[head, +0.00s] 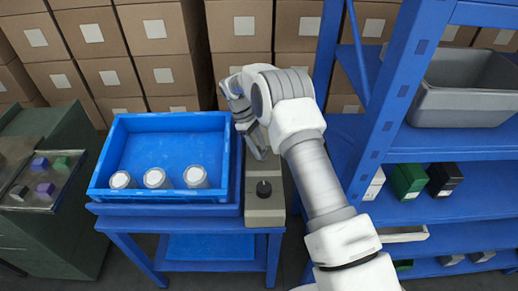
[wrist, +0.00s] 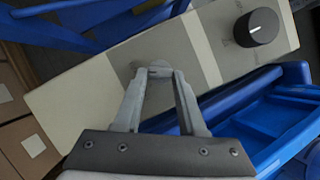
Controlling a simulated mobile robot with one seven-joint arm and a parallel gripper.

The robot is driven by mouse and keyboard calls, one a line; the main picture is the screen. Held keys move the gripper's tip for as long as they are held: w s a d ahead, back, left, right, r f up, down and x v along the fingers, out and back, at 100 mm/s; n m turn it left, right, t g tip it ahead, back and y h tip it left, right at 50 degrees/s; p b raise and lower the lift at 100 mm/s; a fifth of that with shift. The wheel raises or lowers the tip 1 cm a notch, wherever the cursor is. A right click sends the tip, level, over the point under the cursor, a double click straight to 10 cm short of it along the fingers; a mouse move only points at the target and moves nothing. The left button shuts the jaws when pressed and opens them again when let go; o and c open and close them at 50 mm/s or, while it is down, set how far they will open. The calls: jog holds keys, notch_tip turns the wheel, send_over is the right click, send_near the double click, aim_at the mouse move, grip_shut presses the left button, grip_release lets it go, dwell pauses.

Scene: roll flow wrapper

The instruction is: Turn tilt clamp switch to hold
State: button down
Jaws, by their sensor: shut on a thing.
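A long beige control box (wrist: 85,95) runs diagonally across the wrist view; in the head view (head: 265,215) it stands to the right of the blue crate. My gripper (wrist: 160,72) reaches down to the box, its two fingers converging on a small grey switch (wrist: 159,71). It is shut on this switch, which is mostly hidden between the fingertips. A black round knob (wrist: 257,27) with a white pointer line sits farther along the box; it also shows in the head view (head: 263,188). The labels are too small to read. In the head view my gripper (head: 260,151) is at the far part of the box.
A blue crate (head: 115,150) with several white-topped cylinders stands left of the box on a blue table (head: 142,240). A blue shelf rack (head: 385,110) with a grey bin (head: 465,100) is close on the right. Stacked cartons (head: 155,40) stand behind.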

dwell(0.5)
jog(key=shift+c, duration=2.4)
grip_release()
jog(key=shift+r, duration=0.1)
jog(key=p+v, duration=0.3)
jog(key=v, duration=1.4)
jog(key=shift+w+r, duration=0.1)
